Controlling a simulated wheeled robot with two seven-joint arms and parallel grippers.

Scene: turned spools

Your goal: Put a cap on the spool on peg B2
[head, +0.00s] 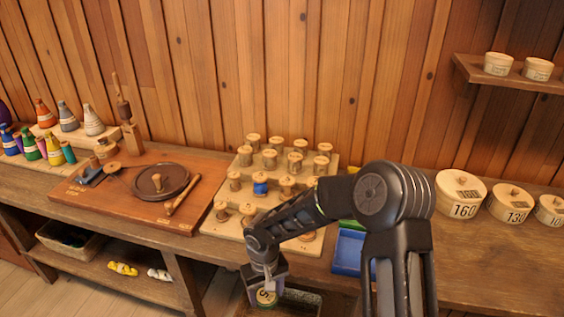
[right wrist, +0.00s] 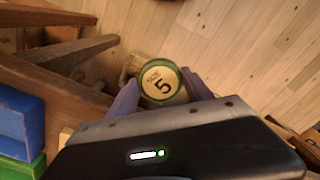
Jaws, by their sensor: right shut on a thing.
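My right gripper (head: 265,292) is low in front of the bench edge, below the pegged board. It is shut on a round green-rimmed piece (right wrist: 161,83) with a cream face marked 5, which also shows in the head view (head: 267,298). I cannot tell whether this piece is a cap or a whole spool. The stepped wooden board (head: 212,226) carries several turned spools, one wound in blue (head: 260,184). Its peg labels are too small to read, so I cannot pick out B2. My arm hides the board's front right. My left gripper is not in view.
A blue tray (head: 348,252) stands right of the board, partly behind my arm. Round boxes marked 160 (head: 461,195) and 130 (head: 510,204) stand on the right. A brown board (head: 120,201) with a dark disc (head: 161,182) lies left. A dark bin (head: 300,302) is below.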

